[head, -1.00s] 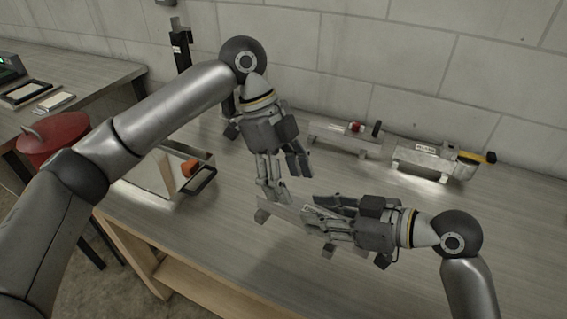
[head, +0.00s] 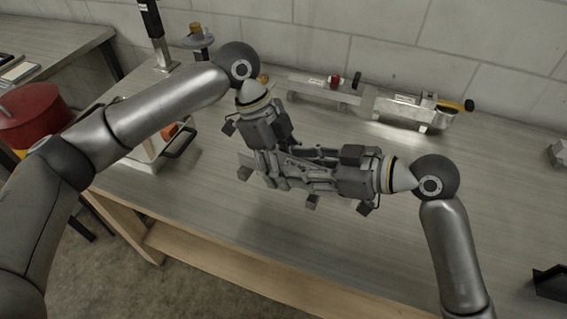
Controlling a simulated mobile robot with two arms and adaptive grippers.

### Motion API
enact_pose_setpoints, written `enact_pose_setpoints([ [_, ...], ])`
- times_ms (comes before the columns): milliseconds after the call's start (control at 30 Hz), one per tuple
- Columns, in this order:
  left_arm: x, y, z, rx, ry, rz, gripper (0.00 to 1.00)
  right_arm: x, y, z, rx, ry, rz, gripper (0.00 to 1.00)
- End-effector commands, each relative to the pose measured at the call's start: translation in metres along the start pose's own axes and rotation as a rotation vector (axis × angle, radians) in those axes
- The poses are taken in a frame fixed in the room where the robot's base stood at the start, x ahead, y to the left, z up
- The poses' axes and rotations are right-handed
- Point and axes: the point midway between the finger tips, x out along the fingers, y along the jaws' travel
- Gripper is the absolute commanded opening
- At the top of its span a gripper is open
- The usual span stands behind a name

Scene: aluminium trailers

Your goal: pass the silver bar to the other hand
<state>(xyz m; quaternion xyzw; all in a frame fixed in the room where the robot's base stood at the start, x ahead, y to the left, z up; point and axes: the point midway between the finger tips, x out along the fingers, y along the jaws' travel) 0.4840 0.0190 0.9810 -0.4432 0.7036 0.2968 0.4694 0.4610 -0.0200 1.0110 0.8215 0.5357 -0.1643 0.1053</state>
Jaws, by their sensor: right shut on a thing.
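The silver bar (head: 245,160) is mostly hidden between my two grippers, and only a short pale end shows at their left. My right gripper (head: 287,165), coming in from the right, is shut on the bar and holds it above the bench. My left gripper (head: 276,180) points down over the bar, its fingers overlapping those of the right gripper. Whether its jaws are closed on the bar is hidden by this overlap.
Two metal fixtures (head: 325,88) (head: 405,108) stand along the back of the bench. A tray (head: 150,160) with an orange item is behind my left arm. A red container (head: 32,115) is at the left.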

Motion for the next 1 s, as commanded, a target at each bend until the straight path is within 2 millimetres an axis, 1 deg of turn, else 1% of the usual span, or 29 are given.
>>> enact_pose_setpoints([
  [33,-0.0002,-0.0001,-0.0001,0.000,0.000,0.000,0.43,-0.0003,0.0000,-0.0012,-0.001,0.003,0.001,0.00],
  [67,-0.0003,-0.0001,-0.0002,0.000,0.000,0.000,0.39,-0.0003,0.0000,-0.0012,-0.001,0.003,0.001,0.00],
  [367,-0.0007,-0.0010,-0.0001,0.000,0.000,-0.004,0.00,0.0002,-0.0021,-0.0018,-0.001,0.004,-0.006,0.00],
  [400,-0.0016,-0.0015,-0.0006,0.001,0.001,-0.006,0.00,0.0003,-0.0025,-0.0020,-0.001,0.005,-0.007,0.39],
  [567,-0.0015,-0.0015,-0.0005,0.000,0.001,-0.005,0.00,0.0003,-0.0022,-0.0016,0.000,0.004,-0.006,0.60],
  [867,-0.0012,-0.0007,-0.0006,0.001,0.001,-0.003,0.00,-0.0003,-0.0006,-0.0005,0.000,0.001,-0.002,0.60],
  [1000,-0.0012,-0.0005,-0.0006,0.001,0.001,-0.002,0.00,-0.0088,0.0007,0.0007,0.000,-0.001,0.002,0.60],
])
